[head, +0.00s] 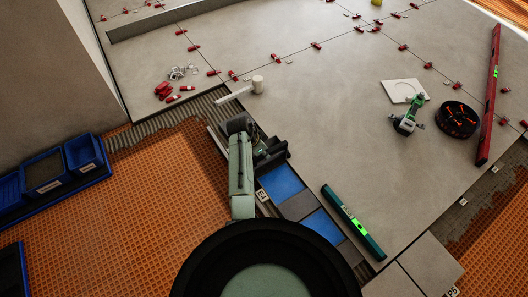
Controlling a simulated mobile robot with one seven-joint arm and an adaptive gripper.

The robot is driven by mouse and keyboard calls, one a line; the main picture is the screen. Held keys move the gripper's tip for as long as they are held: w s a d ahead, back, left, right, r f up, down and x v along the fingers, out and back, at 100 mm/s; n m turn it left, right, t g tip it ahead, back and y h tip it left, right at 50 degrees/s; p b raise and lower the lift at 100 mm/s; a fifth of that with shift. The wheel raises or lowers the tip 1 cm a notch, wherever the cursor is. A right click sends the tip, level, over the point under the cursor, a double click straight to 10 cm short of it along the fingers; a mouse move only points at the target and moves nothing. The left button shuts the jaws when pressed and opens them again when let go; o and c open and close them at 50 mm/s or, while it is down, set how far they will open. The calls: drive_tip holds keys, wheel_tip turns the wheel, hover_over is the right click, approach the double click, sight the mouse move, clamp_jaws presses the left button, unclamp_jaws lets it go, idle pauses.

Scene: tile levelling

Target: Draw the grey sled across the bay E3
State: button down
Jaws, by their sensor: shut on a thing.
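My gripper (268,150) is low over the edge of the laid tiles, just beyond the E4 label (262,195). My own arm hides much of it from above. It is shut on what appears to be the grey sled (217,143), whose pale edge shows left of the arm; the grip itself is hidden. The bay around the gripper is mostly covered by the arm, and I cannot read an E3 label. Grey ridged adhesive (165,124) lies to the upper left, bordering the orange matting.
A white mallet (257,84) lies just above the gripper. Blue bins (45,170) stand at the left. A green level (352,222), green tool (407,118), dark round tub (457,119) and red level (489,95) lie to the right. Red clips (167,90) are at upper left.

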drive_tip(key=c, duration=1.5)
unclamp_jaws()
drive_tip(key=v, duration=1.2)
drive_tip(key=shift+a, duration=0.1)
